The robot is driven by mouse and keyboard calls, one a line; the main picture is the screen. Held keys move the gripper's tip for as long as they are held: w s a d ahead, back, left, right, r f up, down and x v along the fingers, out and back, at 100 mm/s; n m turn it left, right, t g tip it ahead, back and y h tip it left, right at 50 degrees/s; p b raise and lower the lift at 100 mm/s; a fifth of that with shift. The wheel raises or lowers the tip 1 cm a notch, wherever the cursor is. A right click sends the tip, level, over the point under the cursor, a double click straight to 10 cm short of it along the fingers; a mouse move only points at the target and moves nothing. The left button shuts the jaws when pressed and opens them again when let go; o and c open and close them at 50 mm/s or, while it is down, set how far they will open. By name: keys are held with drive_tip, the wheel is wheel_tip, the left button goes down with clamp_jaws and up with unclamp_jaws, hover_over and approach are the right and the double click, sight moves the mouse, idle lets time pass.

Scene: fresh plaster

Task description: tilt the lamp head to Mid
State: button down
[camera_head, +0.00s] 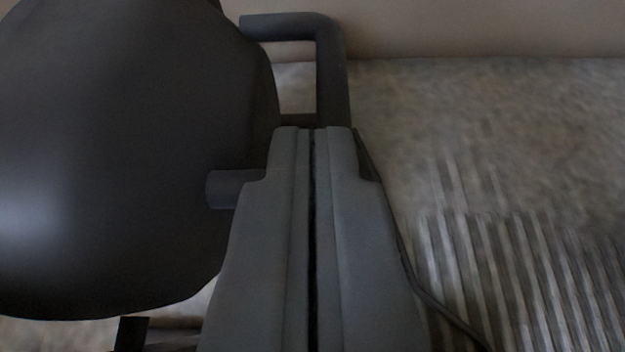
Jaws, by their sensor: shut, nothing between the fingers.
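The lamp head (120,150) is a large dark rounded shade that fills the left of the view. A dark bent bar (332,70), shaped like a handle, stands out from its right side. A short round stub (225,188) shows lower down, partly behind my gripper. My gripper (313,130) is shut and empty, pointing up the picture. Its tips overlap the lower end of the bar in the picture; I cannot tell whether they touch. Any tilt marks or Mid label are not in view.
A mottled grey-brown surface (480,130) with a ribbed area (500,270) lies to the right and looks clear. A thin dark cable (445,310) runs along my gripper's right side. A pale wall or edge (480,28) crosses the top. A small dark post (132,333) shows below the lamp head.

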drive_tip(key=shift+d+f, duration=0.1)
drive_tip(key=shift+f, duration=0.05)
drive_tip(key=shift+d+f+m+y, duration=0.35)
drive_tip(key=shift+f+m, duration=0.1)
drive_tip(key=shift+f, duration=0.25)
drive_tip(key=shift+d+f+m+y, duration=0.2)
drive_tip(key=shift+f+m+y, duration=0.15)
drive_tip(key=shift+f, duration=0.3)
drive_tip(key=shift+d+f+m+y, duration=0.3)
drive_tip(key=shift+f+m, duration=0.2)
drive_tip(key=shift+f, duration=0.2)
